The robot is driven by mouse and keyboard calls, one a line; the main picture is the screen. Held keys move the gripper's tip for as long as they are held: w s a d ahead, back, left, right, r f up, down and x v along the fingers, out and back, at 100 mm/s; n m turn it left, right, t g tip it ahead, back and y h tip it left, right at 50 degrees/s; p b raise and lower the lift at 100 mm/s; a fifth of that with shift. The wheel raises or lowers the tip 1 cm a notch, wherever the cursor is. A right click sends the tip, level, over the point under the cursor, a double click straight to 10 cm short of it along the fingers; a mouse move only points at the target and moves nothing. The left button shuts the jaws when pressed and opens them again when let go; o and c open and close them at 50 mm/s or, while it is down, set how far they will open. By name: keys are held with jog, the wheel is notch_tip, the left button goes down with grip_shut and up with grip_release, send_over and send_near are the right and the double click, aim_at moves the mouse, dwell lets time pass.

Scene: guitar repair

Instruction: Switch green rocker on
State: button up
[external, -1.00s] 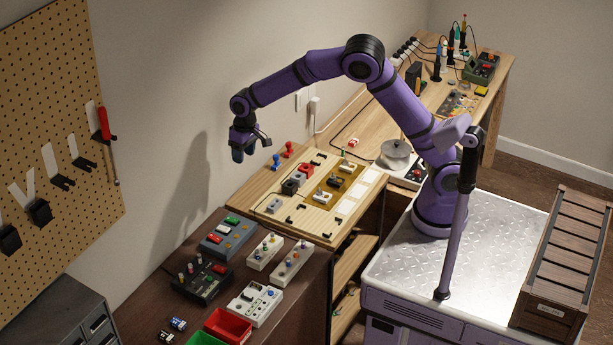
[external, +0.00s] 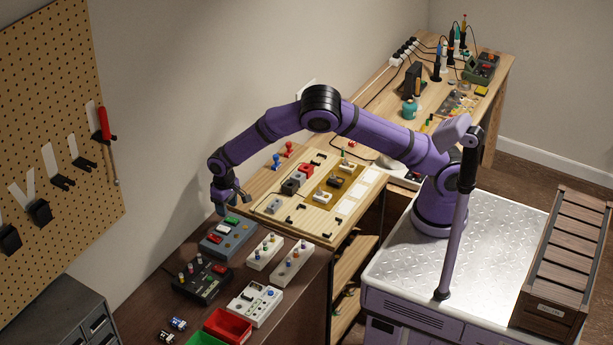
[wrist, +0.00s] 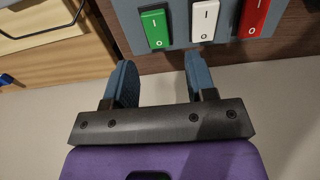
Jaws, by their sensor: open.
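The green rocker (wrist: 155,27) sits at the left of a row of rockers on a blue-grey switch box (wrist: 178,34) in the wrist view. It is marked with a line and a circle; I cannot tell which end is pressed in. In the external view the green rocker (external: 231,221) is at the far edge of the box (external: 238,239). My gripper (wrist: 160,63) is open and empty, its blue fingertips apart from the rocker in the wrist view. In the external view my gripper (external: 223,208) hangs just above and behind the box's far edge.
A white rocker (wrist: 205,20) and a red rocker (wrist: 254,18) sit beside the green one. A black control box (external: 202,281) and pale switch strips (external: 292,263) stand nearby on the dark bench. A wooden board (external: 315,221) lies to the right. The wall is close behind.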

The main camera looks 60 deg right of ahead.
aim_at(228, 218)
jog(key=shift+f, duration=2)
